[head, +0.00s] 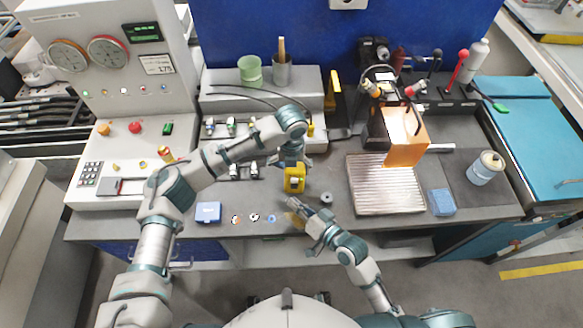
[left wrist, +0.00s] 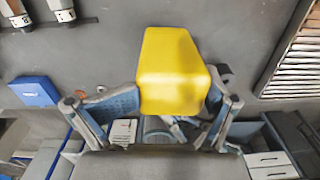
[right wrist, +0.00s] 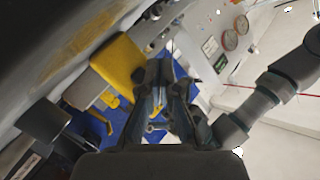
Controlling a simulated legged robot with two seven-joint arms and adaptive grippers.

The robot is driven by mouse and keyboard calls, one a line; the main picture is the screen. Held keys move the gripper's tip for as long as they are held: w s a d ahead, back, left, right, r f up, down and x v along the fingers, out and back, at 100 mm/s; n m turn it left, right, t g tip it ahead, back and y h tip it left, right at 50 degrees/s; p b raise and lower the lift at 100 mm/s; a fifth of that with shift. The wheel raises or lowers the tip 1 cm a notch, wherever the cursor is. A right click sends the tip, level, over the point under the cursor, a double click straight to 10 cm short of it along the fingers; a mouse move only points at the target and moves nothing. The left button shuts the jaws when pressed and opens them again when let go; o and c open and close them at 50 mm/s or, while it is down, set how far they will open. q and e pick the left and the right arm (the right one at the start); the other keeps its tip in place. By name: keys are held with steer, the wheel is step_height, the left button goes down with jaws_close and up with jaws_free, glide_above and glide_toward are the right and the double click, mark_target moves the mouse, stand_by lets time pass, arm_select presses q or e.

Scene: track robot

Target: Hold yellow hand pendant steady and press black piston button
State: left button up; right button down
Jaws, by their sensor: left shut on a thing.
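The yellow hand pendant (head: 294,178) is held above the front of the bench, and it also shows in the left wrist view (left wrist: 172,70). My left gripper (left wrist: 178,100) is shut on it, with a finger on either side. My right gripper (head: 290,207) is just below the pendant in the head view, its fingers close together with nothing seen between them. In the right wrist view the pendant (right wrist: 119,68) is left of the right fingertips (right wrist: 167,72); I cannot tell whether they touch. I cannot make out the black piston button.
A small grey round part (head: 326,198) lies right of the pendant. A ribbed metal plate (head: 385,185) and an orange box (head: 404,135) are further right. A blue box (head: 208,212) lies on the left front. A control panel (head: 120,150) stands at the left.

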steer(key=shift+w, duration=0.8)
steer(key=shift+w, duration=0.1)
stand_by(0.8)
steer(key=shift+w, duration=0.35)
steer(key=shift+w+d, duration=0.1)
steer(key=shift+w, duration=0.35)
stand_by(0.5)
steer(key=shift+s, duration=0.95)
steer(key=shift+s+a, duration=0.15)
steer(key=shift+s, duration=1.35)
steer(key=shift+s+a, duration=0.15)
steer(key=shift+s, duration=1.35)
